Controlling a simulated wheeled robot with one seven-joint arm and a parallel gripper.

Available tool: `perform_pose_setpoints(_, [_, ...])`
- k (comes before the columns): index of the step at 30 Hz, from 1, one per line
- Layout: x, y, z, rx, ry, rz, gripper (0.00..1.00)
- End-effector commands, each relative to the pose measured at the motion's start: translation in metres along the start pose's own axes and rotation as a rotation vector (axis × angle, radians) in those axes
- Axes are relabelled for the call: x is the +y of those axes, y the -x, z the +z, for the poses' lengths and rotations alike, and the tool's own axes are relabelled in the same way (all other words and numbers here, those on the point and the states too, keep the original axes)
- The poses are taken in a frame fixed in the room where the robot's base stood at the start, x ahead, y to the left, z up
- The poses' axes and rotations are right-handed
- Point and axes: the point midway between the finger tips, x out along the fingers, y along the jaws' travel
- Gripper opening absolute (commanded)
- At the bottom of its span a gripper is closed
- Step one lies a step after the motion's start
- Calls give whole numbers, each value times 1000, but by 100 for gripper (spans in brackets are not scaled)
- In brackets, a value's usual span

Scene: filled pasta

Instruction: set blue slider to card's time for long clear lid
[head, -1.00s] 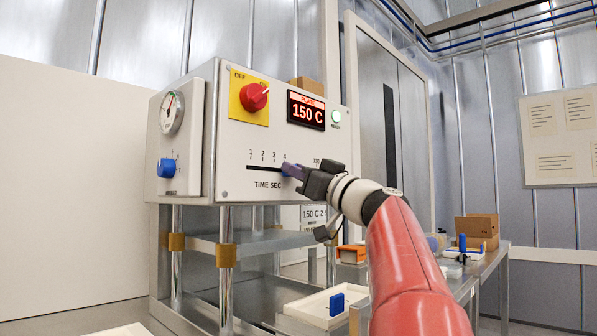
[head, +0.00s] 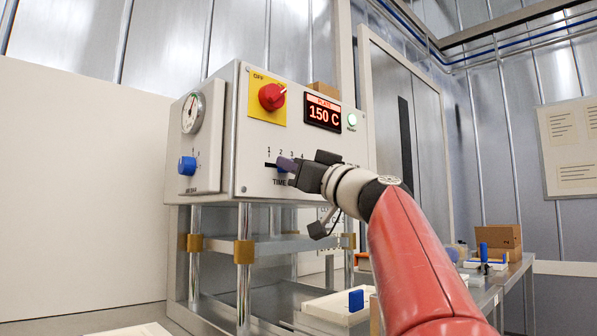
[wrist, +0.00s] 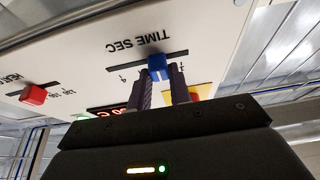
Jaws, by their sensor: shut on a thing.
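The blue slider (wrist: 157,66) sits in a dark slot under the upside-down TIME SEC label in the wrist view. My gripper (wrist: 162,85) is shut on it, one finger on each side. In the head view my gripper (head: 288,165) hides the slider and part of the slot on the white machine front (head: 248,160). Its tips are near mark 2 of the 1 to 4 scale; the exact setting cannot be read. A white card (head: 326,214) below the panel is mostly hidden by my gripper, and its text is not readable now.
A red slider (wrist: 33,94) is on the same panel. Above are a red knob (head: 271,97) on yellow and a display (head: 322,113) reading 150 C. A blue knob (head: 187,166) and gauge (head: 193,113) are at left. A tray (head: 325,308) with a blue handle stands below.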

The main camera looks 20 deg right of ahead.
Motion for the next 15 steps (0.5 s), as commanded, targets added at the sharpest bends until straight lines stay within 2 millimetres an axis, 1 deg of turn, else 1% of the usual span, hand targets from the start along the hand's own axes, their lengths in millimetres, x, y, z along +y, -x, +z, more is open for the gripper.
perform_pose_setpoints(1, [1,0,0,-1,0,1,0])
perform_pose_setpoints(2, [1,0,0,-1,0,1,21])
perform_pose_setpoints(6, [1,0,0,-1,0,2,40])
perform_pose_setpoints(7, [1,0,0,-1,0,1,42])
perform_pose_setpoints(15, [1,1,0,0,1,2,42])
